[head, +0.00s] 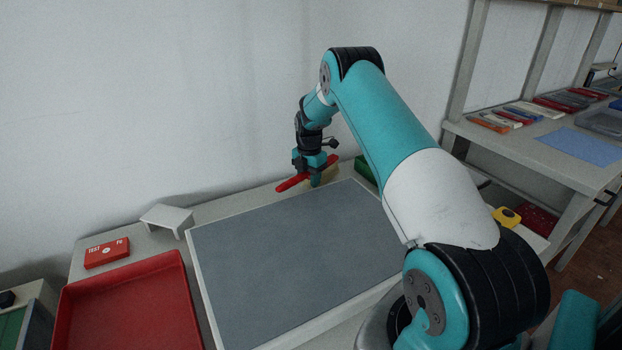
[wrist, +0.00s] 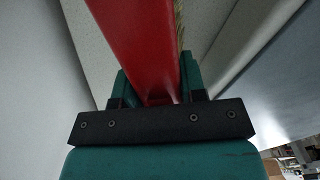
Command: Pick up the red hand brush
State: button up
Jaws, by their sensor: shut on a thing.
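The red hand brush (head: 293,182) is held in my gripper (head: 315,178) near the back edge of the table in the head view. Its red body slants from lower left to upper right, and tan bristles show under its right part. In the wrist view the red brush (wrist: 140,45) runs up between the two fingers of my gripper (wrist: 158,92), which are shut on it. A thin strip of bristles shows along its right side. I cannot tell whether the brush is clear of the table.
A grey mat with a pale rim (head: 290,265) fills the table's middle. A red tray (head: 130,305), a red box (head: 107,253) and a small white stand (head: 167,218) are at left. A green object (head: 365,168) is right of the brush. The wall is close behind.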

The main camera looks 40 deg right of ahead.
notch_tip(320, 180, up, 19)
jog(key=b, duration=0.1)
jog(key=shift+r+b, duration=0.15)
jog(key=shift+b, duration=0.15)
